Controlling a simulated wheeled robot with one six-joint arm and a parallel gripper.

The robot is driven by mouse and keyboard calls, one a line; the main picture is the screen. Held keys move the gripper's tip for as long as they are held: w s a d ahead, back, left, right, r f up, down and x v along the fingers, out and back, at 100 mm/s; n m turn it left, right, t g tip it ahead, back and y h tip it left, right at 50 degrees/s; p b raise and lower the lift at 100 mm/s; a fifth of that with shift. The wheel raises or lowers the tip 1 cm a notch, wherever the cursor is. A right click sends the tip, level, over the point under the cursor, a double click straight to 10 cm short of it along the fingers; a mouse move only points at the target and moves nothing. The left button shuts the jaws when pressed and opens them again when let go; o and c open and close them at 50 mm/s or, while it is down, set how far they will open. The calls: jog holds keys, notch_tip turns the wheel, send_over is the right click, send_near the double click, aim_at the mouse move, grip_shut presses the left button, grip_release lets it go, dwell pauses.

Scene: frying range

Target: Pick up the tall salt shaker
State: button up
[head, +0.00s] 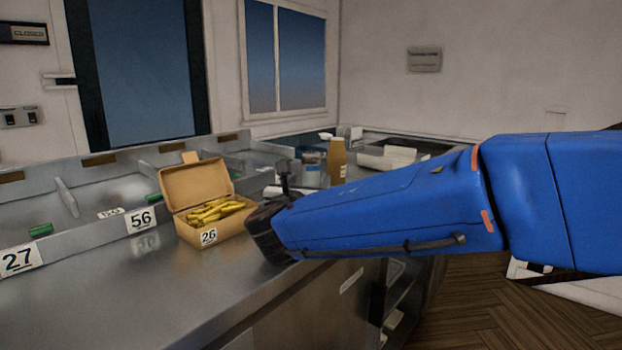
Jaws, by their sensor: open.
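A tall tan container (337,157) stands on the counter behind my arm, its lower part hidden by the blue arm. I cannot tell whether it is the tall salt shaker, and I see no other clear shaker. My gripper (284,178) is a small dark shape beyond the dark wrist, just right of the yellow box. It is open, with nothing seen between its fingers. It is left of the tan container and appears apart from it.
An open yellow box (192,234) marked 26 holds fries on the steel counter (130,290). Metal bins (90,190) with number cards line the back. A clear container (311,174) stands left of the tan one. The front left counter is clear.

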aim_at(309, 180)
jog(key=w, duration=0.3)
jog(key=shift+w+d, duration=0.2)
jog(key=shift+d, duration=0.1)
jog(key=shift+c, duration=0.6)
jog(key=c, duration=1.4)
jog(key=shift+r, duration=0.1)
